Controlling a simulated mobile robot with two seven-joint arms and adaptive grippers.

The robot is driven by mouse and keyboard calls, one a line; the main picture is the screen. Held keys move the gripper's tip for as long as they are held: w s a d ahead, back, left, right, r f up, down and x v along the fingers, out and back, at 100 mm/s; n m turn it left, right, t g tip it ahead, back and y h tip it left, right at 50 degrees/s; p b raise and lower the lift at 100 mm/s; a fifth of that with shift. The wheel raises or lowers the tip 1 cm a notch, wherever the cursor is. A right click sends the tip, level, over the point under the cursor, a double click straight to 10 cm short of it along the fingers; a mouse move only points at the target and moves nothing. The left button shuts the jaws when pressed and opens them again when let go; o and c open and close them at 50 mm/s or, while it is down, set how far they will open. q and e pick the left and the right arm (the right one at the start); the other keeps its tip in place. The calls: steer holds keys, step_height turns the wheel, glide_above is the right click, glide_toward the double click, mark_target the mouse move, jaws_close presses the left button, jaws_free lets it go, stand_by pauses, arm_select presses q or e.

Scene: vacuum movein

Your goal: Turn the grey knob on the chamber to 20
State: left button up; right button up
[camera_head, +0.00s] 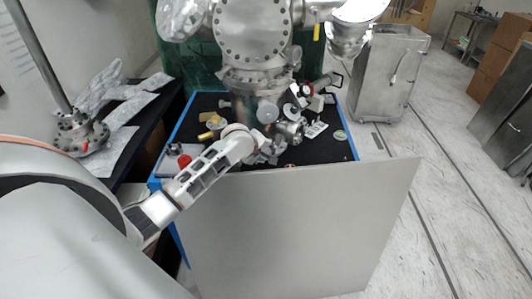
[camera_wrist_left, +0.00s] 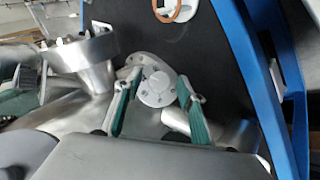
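The steel chamber (camera_head: 253,30) stands upright at the top centre of the head view, its lower part over the dark table top. My left arm reaches to the lower chamber, and its gripper (camera_head: 266,152) is among small metal fittings. In the left wrist view, the two green-padded fingers of this gripper (camera_wrist_left: 158,80) are apart. A round silver-grey disc with small holes around its rim (camera_wrist_left: 157,89) shows between them. I cannot tell whether the fingers touch it. A round grey face (camera_head: 267,112) shows on the lower chamber. No dial numbers are readable. My right gripper is not in view.
The black table top (camera_head: 330,145) has a blue frame (camera_head: 161,165) and holds several small parts, including a red one (camera_head: 184,161). A large grey panel (camera_head: 290,230) stands in front.

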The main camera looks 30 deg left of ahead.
arm_select(q)
steer(key=c, duration=1.1)
steer(key=shift+r, duration=0.1)
steer(key=shift+w+d+m+g+y, duration=0.15)
steer(key=shift+m+g+y, duration=0.15)
steer(key=shift+m+g, duration=0.4)
steer(key=shift+w+d+r+m+g+y, duration=0.1)
steer(key=shift+m+g+y, duration=0.5)
steer(key=shift+m+g, duration=0.45)
steer(key=shift+w+d+m+g+y, duration=0.1)
steer(key=shift+w+m+g+y, duration=0.05)
steer(key=shift+m+g+y, duration=1.5)
steer(key=shift+m+y, duration=0.05)
steer(key=shift+m, duration=0.25)
